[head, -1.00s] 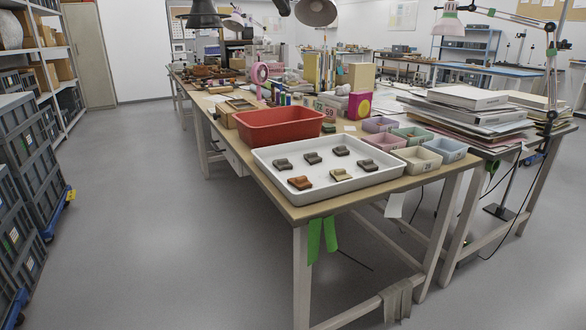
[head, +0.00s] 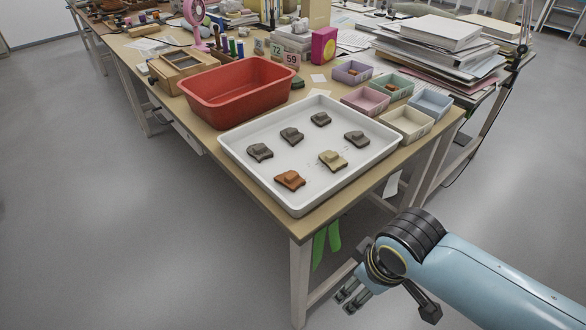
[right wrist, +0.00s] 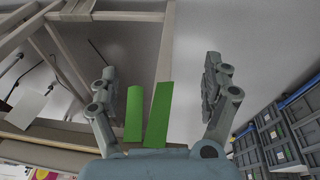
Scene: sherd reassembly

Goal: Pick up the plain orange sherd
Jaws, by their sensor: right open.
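The plain orange sherd (head: 290,180) lies in the near left part of the white tray (head: 297,207) on the table, in the head view. A cream sherd (head: 332,160) lies to its right, and several dark grey sherds (head: 291,136) lie farther back in the tray. My right gripper (head: 346,300) is below and in front of the table's near corner, well apart from the sherd. In the right wrist view its two fingers (right wrist: 165,80) are spread with nothing between them. The left gripper is not in view.
A red bin (head: 238,92) stands behind the tray on the left. Small pastel boxes, such as a cream one (head: 405,122), stand to the tray's right. Green strips (head: 326,243) hang below the table's near edge. The floor left of the table is clear.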

